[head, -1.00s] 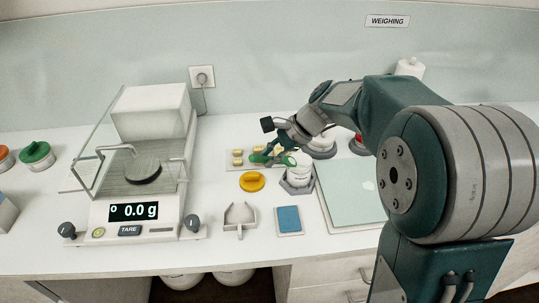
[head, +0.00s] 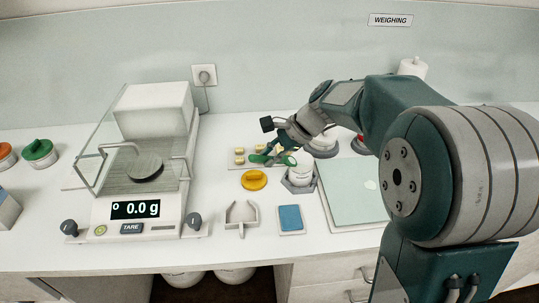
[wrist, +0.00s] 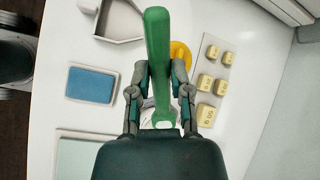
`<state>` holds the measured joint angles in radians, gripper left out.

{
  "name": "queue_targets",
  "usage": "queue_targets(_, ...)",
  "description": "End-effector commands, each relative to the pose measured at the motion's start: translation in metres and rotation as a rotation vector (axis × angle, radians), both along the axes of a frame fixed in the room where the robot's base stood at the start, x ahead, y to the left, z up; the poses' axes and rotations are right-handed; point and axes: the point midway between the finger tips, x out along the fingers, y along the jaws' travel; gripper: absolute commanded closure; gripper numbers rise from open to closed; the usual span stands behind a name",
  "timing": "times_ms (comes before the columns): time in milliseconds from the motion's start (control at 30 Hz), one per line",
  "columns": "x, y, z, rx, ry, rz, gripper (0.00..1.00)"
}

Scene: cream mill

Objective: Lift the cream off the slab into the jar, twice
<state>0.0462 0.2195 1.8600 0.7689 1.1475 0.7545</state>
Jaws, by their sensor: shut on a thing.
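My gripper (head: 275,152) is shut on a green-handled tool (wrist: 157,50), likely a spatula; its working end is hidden. The gripper is above and just behind the white jar (head: 300,176), which stands in a grey hexagonal holder (head: 298,188). In the wrist view the jar is mostly hidden under the gripper. The pale green slab (head: 350,207) lies to the right of the jar, and a corner of it shows in the wrist view (wrist: 75,155). A faint whitish patch of cream (head: 370,184) is on the slab.
A balance (head: 150,212) reading 0.0 g stands left. A yellow lid (head: 254,180), a grey open rest (head: 241,216) and a blue pad (head: 290,218) lie in front of the gripper. Several yellowish weights (wrist: 206,112) sit on a plate. A green-topped lid (head: 38,150) is far left.

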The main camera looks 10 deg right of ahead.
Motion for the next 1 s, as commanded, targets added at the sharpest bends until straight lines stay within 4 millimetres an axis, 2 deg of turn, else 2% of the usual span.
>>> queue_targets(267,0.0,0.0,0.003,0.001,0.0,0.0,1.0)
queue_targets(1000,0.0,0.0,0.048,0.0,-0.001,0.0,1.0)
